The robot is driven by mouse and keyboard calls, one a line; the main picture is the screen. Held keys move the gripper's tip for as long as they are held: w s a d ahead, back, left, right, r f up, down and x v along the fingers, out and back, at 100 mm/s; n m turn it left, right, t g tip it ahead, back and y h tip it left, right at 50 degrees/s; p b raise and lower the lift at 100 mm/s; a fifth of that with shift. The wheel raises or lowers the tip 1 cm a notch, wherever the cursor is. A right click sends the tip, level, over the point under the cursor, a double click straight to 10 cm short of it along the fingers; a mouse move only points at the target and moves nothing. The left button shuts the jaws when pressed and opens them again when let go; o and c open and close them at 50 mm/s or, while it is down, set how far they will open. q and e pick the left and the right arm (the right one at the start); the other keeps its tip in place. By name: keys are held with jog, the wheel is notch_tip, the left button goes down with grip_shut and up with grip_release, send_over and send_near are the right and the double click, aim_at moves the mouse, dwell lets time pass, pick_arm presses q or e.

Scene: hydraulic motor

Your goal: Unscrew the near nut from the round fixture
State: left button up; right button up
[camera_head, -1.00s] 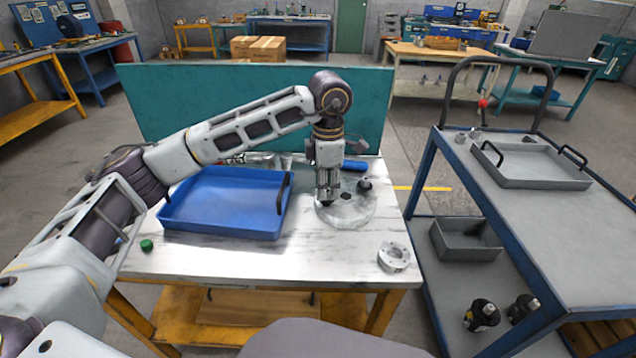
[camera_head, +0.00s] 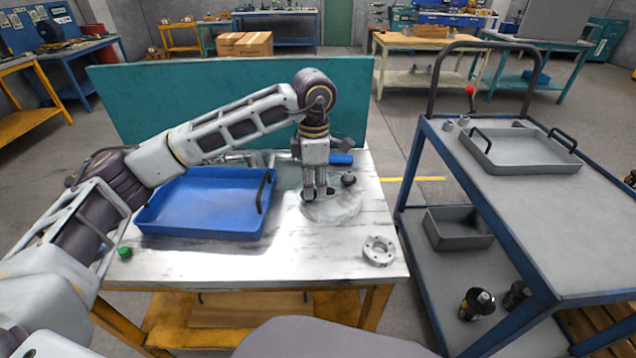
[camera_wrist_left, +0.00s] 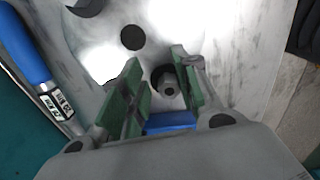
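The round fixture (camera_head: 335,212) is a pale, shiny disc on the right part of the marble-topped table. The near nut (camera_head: 308,196) is small and dark on the fixture, partly hidden by my left gripper (camera_head: 315,190), which points straight down over it. In the left wrist view, the nut (camera_wrist_left: 169,84) lies between the green-padded fingers of that gripper (camera_wrist_left: 157,85), closer to the right finger. The fingers stand apart with a visible gap; contact cannot be told. Another dark nut (camera_head: 348,180) sits at the fixture's far right. My right gripper is not in view.
A blue tray (camera_head: 205,232) stands left of the fixture. A flanged metal ring (camera_head: 379,250) and a green cap (camera_head: 125,252) lie near the front. A blue-handled tool (camera_head: 341,160) lies behind the fixture. A grey cart (camera_head: 530,210) stands to the right.

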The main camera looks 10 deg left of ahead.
pick_arm(q)
jog(key=shift+s+a+r, duration=0.65)
jog(key=shift+a, duration=0.05)
dwell(0.7)
grip_shut()
jog(key=shift+n, duration=0.3)
jog(key=shift+s+n, duration=0.1)
jog(key=shift+n, duration=1)
grip_release()
jog(key=shift+w+d+r, duration=0.1)
jog(key=shift+w, duration=0.2)
